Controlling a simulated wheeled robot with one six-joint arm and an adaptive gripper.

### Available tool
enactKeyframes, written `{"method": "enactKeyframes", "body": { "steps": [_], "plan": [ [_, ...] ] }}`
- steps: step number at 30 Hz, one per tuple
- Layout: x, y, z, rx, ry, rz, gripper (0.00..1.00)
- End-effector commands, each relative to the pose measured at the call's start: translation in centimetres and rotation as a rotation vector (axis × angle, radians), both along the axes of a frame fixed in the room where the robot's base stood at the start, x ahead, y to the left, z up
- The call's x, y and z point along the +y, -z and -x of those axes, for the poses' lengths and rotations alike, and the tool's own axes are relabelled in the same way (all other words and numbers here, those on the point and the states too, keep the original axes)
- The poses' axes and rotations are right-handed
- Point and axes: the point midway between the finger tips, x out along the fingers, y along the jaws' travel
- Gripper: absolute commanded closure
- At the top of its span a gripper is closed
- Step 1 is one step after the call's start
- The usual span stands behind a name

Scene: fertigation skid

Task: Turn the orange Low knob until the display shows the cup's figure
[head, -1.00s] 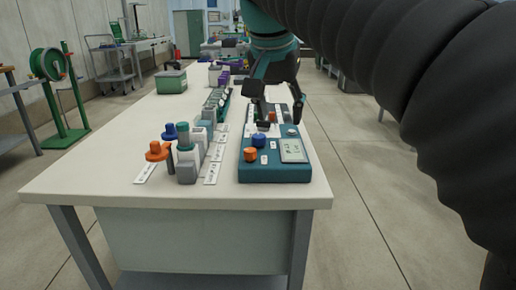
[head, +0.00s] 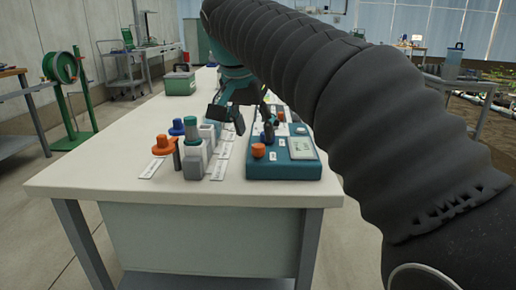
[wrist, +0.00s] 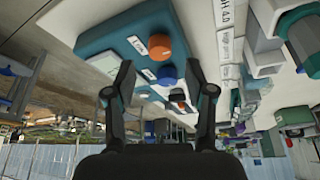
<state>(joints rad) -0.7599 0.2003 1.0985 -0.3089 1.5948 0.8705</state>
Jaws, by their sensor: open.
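The teal console (head: 320,172) sits at the right front of the bench. An orange knob (head: 258,150) is at its near left, with a blue knob (wrist: 167,73) beyond it; the orange knob also shows in the wrist view (wrist: 160,47). Another orange knob (wrist: 177,95) shows farther along. I cannot tell which vessel is the cup.
Left of the console stand orange-topped (head: 163,145) and blue-topped (head: 177,127) items and a grey-and-teal holder (head: 194,160). White label strips lie around them. A green box (head: 180,84) is far back. The bench's near left is clear.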

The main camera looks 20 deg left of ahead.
Motion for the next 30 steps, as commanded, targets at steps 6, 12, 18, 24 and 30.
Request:
{"method": "enactKeyframes", "body": {
  "steps": [6,12,18,24,30],
  "plan": [
    [-0.2,3.0,-1.2,0.001,0.0,0.001,0.46],
    [-0.3,4.1,-1.6,0.001,0.0,0.0,0.46],
    [-0.3,4.1,-1.7,0.0,0.0,-0.001,0.46],
    [-0.3,4.1,-1.7,0.0,0.0,0.0,0.73],
    [-0.3,4.1,-1.7,0.0,0.0,0.0,1.0]
  ]
}}
